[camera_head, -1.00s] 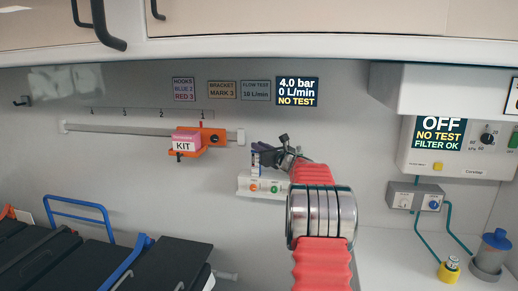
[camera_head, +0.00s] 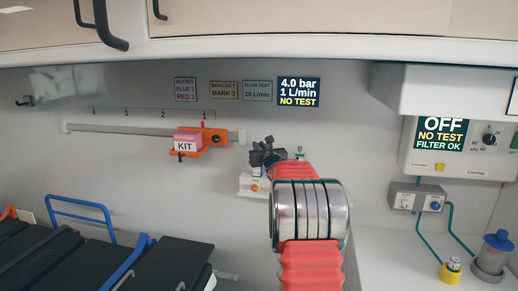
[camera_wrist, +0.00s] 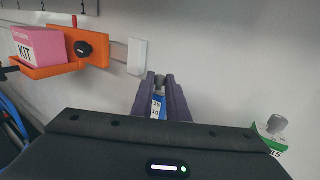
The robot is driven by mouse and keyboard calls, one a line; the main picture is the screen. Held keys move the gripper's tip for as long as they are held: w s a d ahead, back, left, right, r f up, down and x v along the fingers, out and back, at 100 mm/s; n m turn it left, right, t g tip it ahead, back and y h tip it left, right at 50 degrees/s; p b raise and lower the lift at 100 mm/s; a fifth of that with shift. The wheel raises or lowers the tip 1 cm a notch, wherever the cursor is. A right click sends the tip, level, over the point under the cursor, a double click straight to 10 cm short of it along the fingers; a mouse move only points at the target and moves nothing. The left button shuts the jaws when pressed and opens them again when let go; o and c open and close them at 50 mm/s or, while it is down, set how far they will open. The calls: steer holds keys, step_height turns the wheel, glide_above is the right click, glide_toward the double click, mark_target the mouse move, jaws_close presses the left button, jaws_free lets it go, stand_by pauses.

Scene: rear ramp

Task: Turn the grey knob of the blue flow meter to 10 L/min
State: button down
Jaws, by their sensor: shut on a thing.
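The blue flow meter (camera_wrist: 157,112) shows in the wrist view between my two dark fingers, with a white scale on its front. Its grey knob (camera_wrist: 159,80) sits between the fingertips. My gripper (camera_wrist: 160,84) is shut on this knob. In the head view my gripper (camera_head: 263,147) covers most of the blue flow meter at the wall outlets. The wall display (camera_head: 298,91) reads 4.0 bar, 1 L/min, NO TEST. A sign (camera_head: 257,91) reads FLOW TEST 10 L/min.
A green flow meter (camera_wrist: 270,136) with its own grey knob stands to the right. An orange bracket (camera_wrist: 92,47) with a pink KIT box (camera_wrist: 39,46) hangs on the rail at left. The white outlet panel (camera_head: 249,184) lies below my gripper.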

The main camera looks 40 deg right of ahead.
steer(key=shift+a+m+g+h, duration=0.15)
steer(key=shift+m+g+h, duration=0.3)
steer(key=shift+h, duration=0.25)
steer(key=c, duration=1.7)
jaws_free()
steer(key=shift+f, duration=0.1)
steer(key=shift+s+a, duration=0.1)
steer(key=shift+v, duration=6.75)
steer(key=shift+f, duration=0.15)
